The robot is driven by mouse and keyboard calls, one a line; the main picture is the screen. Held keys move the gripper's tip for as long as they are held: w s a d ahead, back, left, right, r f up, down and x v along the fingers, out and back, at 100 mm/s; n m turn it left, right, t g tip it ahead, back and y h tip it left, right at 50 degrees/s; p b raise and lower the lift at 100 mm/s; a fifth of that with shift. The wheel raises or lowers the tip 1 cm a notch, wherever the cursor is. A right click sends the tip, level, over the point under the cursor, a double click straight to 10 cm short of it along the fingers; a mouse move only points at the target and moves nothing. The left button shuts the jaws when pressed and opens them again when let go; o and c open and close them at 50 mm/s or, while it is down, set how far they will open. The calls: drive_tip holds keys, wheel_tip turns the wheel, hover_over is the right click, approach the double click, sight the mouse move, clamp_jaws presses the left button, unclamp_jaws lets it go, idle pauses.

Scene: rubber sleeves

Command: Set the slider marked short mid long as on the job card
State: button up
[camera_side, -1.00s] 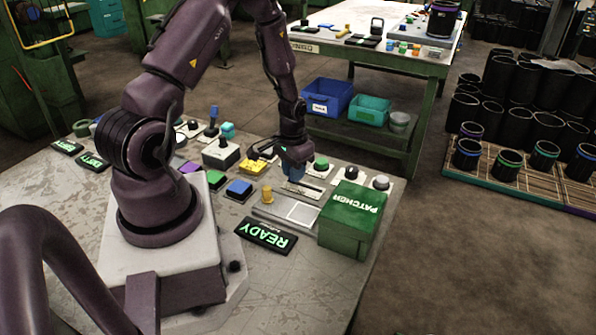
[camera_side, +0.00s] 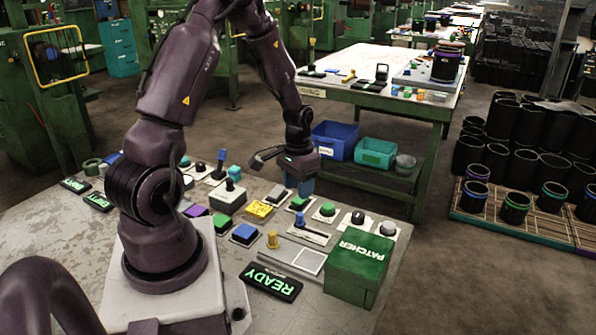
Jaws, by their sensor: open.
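The slider (camera_side: 305,233) is a narrow pale plate with a dark slot and an upright blue knob (camera_side: 299,220) near its left end. Its short, mid and long marks are too small to read. My gripper (camera_side: 301,191) is open, its blue fingers pointing down above and behind the slider, apart from the knob. I cannot make out a job card or its writing.
A green PATCHER box (camera_side: 358,265) stands at the panel's right, near a grey plate (camera_side: 308,260) with a yellow peg (camera_side: 272,239). A READY sign (camera_side: 271,281) lies in front. Several buttons and a dark knob (camera_side: 357,218) crowd around the slider.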

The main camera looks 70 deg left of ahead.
wheel_tip(320, 180, up, 4)
drive_tip(key=shift+r, duration=0.15)
idle(0.4)
drive_tip(key=s+d+r+m+t, duration=0.2)
drive_tip(key=s+d+r, duration=0.2)
drive_tip(key=d+r, duration=0.6)
drive_tip(key=s+d+r+m+t, duration=0.2)
drive_tip(key=s+d+r+t, duration=0.1)
drive_tip(key=d+r, duration=0.7)
drive_tip(key=shift+s+d+m+t, duration=0.3)
drive_tip(key=shift+s+d, duration=0.1)
drive_tip(key=shift+d, duration=0.5)
